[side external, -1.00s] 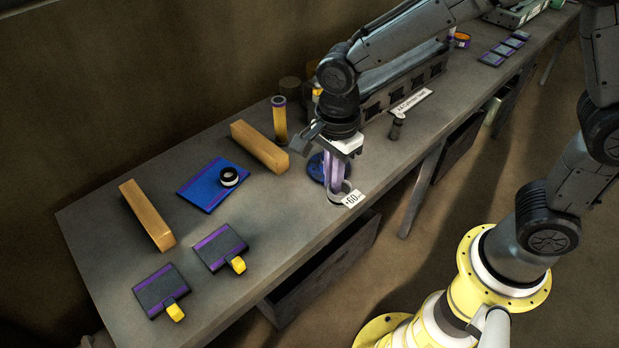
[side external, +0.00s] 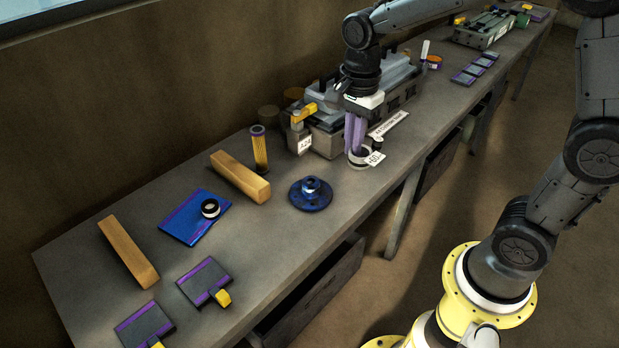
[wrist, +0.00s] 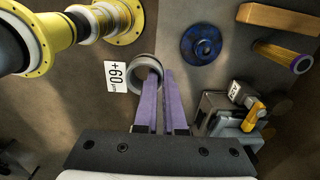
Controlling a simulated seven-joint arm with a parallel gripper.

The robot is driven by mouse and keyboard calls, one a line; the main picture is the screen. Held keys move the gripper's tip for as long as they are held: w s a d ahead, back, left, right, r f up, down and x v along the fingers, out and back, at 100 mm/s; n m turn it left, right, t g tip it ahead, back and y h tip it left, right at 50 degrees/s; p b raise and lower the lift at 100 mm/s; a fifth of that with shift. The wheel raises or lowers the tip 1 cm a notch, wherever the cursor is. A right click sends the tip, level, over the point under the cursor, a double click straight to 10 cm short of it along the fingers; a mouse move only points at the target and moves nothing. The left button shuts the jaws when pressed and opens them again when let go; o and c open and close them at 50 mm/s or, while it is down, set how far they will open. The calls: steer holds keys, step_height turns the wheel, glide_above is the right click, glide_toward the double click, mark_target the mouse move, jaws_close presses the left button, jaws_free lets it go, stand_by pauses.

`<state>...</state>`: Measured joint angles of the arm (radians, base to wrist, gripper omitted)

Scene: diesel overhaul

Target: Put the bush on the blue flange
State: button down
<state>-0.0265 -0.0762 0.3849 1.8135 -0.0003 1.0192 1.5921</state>
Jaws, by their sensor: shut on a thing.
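My gripper (side external: 357,150) is shut on the wall of a grey ring, the bush (side external: 360,162), which carries a white tag. In the wrist view the bush (wrist: 143,66) is at the fingertips (wrist: 159,75), with one purple finger inside the ring and one outside. The tag reads "+60". The blue flange (side external: 319,203) lies flat on the bench, left of the bush and apart from it, with a raised hub in its middle. It also shows in the wrist view (wrist: 187,46), right of the bush. The height of the bush above the bench is hard to tell.
The grey cylinder head (side external: 325,139) stands behind my gripper, with a tagged part with a yellow top (side external: 301,128) beside it. A wooden block (side external: 240,177) and a yellow cylinder (side external: 259,152) stand left. A blue plate (side external: 185,225) bears a small dark ring (side external: 210,208). Bench around the flange is clear.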

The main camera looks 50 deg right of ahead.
steer(key=shift+w+f, duration=3.25)
steer(key=shift+w, duration=0.2)
steer(key=shift+w+f, duration=3.25)
steer(key=shift+w, duration=0.2)
steer(key=shift+f, duration=0.1)
steer(key=c, duration=1)
jaws_free()
